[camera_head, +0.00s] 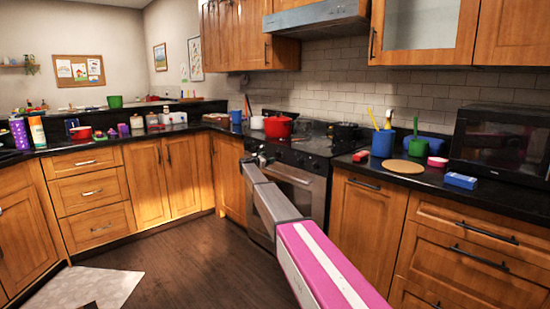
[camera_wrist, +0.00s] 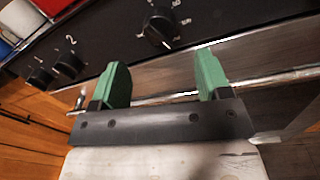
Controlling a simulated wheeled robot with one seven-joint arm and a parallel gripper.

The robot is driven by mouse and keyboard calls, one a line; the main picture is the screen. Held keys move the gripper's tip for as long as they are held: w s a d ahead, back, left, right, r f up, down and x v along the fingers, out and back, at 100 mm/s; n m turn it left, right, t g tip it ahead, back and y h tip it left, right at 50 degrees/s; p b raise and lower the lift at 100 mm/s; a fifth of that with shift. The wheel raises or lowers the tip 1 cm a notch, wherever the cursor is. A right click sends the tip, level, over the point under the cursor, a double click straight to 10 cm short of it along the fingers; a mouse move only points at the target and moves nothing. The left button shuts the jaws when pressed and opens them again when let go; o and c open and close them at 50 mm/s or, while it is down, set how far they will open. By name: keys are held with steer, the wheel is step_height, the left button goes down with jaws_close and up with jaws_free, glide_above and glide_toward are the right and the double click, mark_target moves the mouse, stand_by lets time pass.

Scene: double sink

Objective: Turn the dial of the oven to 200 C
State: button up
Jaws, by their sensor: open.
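The oven (camera_head: 295,195) is built into the counter run in the head view, with a dark control panel above its glass door. In the wrist view, the black oven dial (camera_wrist: 158,30) is on the panel at the top centre, ringed by small white markings too blurred to read surely. Its setting cannot be told. My gripper (camera_wrist: 162,72) is open and empty. Its two green fingers are spread in front of the panel, with the dial between and beyond their tips, apart from it. In the head view my arm reaches to the oven's front; its fingers are hard to make out.
Two smaller knobs (camera_wrist: 52,66) sit left of the dial. A metal oven handle (camera_head: 293,180) crosses the door below the panel. A red pot (camera_head: 278,128) stands on the stove. A blue utensil holder (camera_head: 382,143) and black microwave (camera_head: 500,145) are on the right counter. The floor at left is mostly clear.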

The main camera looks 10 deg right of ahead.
mark_target(277, 155)
steer(key=x, duration=0.6)
steer(key=shift+w+d, duration=0.2)
steer(key=shift+d, duration=0.1)
steer(key=c, duration=0.9)
